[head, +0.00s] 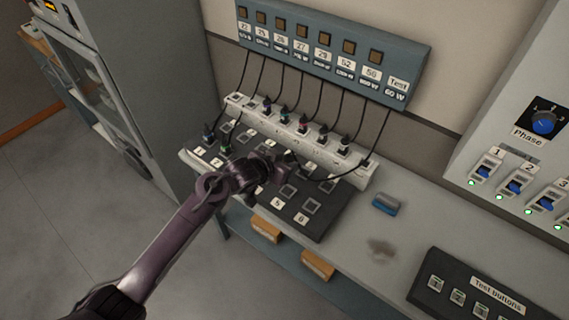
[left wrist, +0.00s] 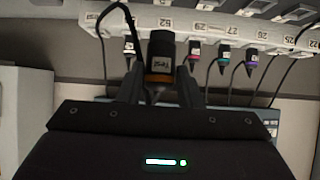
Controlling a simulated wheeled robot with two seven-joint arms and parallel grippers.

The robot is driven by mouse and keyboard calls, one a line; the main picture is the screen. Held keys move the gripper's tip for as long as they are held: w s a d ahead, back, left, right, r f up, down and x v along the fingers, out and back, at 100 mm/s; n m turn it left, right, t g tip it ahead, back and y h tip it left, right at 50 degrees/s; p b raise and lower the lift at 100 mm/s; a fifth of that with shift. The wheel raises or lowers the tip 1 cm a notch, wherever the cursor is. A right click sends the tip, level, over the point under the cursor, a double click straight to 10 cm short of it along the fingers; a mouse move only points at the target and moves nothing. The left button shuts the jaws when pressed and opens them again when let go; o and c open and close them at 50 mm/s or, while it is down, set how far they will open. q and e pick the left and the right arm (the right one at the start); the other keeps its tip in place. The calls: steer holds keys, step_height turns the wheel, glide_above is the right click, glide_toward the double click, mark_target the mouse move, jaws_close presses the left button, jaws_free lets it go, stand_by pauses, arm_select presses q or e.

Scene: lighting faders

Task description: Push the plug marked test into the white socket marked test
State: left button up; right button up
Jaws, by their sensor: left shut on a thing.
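My left gripper (head: 287,170) is shut on the plug marked Test (left wrist: 160,58), a dark plug with an orange-brown band and white label. It shows between the two fingers in the left wrist view; in the head view the gripper mostly hides it. A black cable loops from the plug. The white socket strip (head: 302,146) runs behind the gripper. Its end marked Test (left wrist: 92,20) is at the upper left in the left wrist view and at the strip's right end (head: 368,178) in the head view. The plug is to one side of that label. My right gripper is not in view.
Several other plugs stand along the strip, with cables rising to a blue-grey label panel (head: 330,58). A black board with numbered sockets (head: 300,218) lies in front. A blue-grey block (head: 385,204) and a test-buttons box (head: 470,290) are to the right.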

arm_select(q)
steer(key=shift+r, duration=0.65)
steer(key=shift+d, duration=0.1)
